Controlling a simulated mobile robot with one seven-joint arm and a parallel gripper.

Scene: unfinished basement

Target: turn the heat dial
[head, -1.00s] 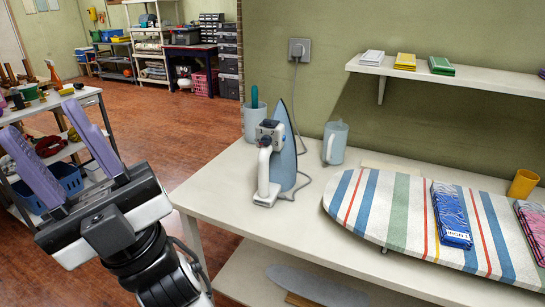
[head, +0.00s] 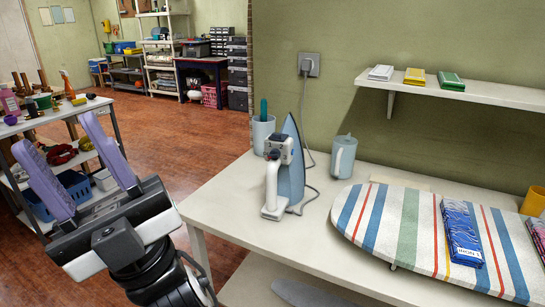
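A blue and white iron (head: 289,172) stands upright on its heel on the white table, its blue soleplate side facing right and its white handle to the left. The heat dial (head: 276,147) seems to be the grey and dark part near the top of the handle; its details are too small to tell. A cord runs from the iron to the wall socket (head: 309,64). My gripper (head: 66,146) is at the left, its two purple fingers spread apart and empty. It is well left of the iron, beyond the table's left edge.
The white table (head: 225,198) also holds a mug with a teal item (head: 262,131), a pale blue jug (head: 342,157) and a striped ironing board (head: 385,220) with a blue packet (head: 461,233). A wall shelf (head: 470,91) is above. A cluttered cart (head: 75,107) stands behind my gripper.

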